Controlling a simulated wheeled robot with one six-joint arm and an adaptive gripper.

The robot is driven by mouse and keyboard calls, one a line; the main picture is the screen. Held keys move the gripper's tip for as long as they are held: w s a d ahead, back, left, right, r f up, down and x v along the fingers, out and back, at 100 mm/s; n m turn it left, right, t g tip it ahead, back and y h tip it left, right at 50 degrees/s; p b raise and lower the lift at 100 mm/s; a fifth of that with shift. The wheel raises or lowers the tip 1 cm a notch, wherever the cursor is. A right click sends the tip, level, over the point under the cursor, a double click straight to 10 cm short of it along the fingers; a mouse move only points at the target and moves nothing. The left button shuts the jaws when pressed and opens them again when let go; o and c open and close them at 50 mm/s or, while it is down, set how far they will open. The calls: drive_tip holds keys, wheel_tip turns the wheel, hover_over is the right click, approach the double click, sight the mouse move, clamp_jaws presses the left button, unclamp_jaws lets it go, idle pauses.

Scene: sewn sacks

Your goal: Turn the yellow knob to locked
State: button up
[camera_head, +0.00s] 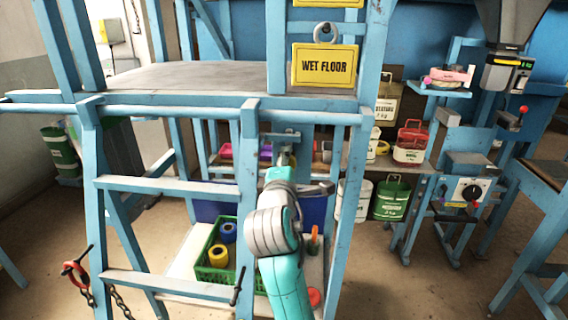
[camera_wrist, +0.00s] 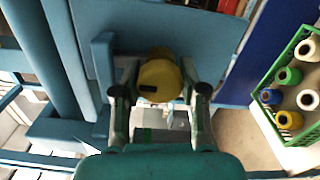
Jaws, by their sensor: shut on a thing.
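The yellow knob (camera_wrist: 160,78) sits between the two fingers of my gripper (camera_wrist: 160,92) in the wrist view. The fingers are shut on it, one on each side. A short dark mark shows on the left part of the knob's face. Behind the knob is a blue-grey panel (camera_wrist: 205,40). In the head view my gripper (camera_head: 283,150) reaches in under the platform, behind the blue frame's upper rail. The knob cannot be made out there. No locked or unlocked label is readable.
Blue ladder rungs (camera_head: 180,187) and posts stand close around my arm. A green crate (camera_head: 207,272) holding rolls sits low to the left; it also shows in the wrist view (camera_wrist: 268,112). A "WET FLOOR" sign (camera_head: 325,82) hangs above. Chains (camera_head: 120,300) hang at lower left.

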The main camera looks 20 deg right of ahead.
drive_tip(key=o, duration=1.2)
drive_tip(key=shift+c, duration=0.2)
drive_tip(key=v, duration=1.1)
drive_tip(key=shift+s+a, duration=0.25)
drive_tip(key=shift+s, duration=0.1)
drive_tip(key=shift+f, duration=0.1)
drive_tip(key=s+f+m+y, duration=0.1)
drive_tip(key=s+f+y, duration=0.1)
drive_tip(key=s+f, duration=0.5)
drive_tip(key=s+a+f+y, duration=0.1)
drive_tip(key=s+f+y, duration=0.2)
drive_tip(key=f, duration=0.7)
drive_tip(key=s+f+m+y, duration=0.1)
drive_tip(key=s+f+y, duration=0.1)
drive_tip(key=s+f, duration=0.5)
drive_tip(key=s+f+m, duration=0.2)
drive_tip(key=s+m, duration=0.2)
drive_tip(key=s, duration=0.5)
drive_tip(key=s+f+m+y, duration=0.1)
drive_tip(key=s+m, duration=0.3)
drive_tip(key=s, duration=0.5)
drive_tip(key=s+f+m+y, duration=0.1)
drive_tip(key=s+m, duration=0.3)
drive_tip(key=s, duration=0.6)
drive_tip(key=shift+d+f+g, duration=0.2)
drive_tip(key=shift+f+g, duration=0.2)
drive_tip(key=shift+f, duration=0.4)
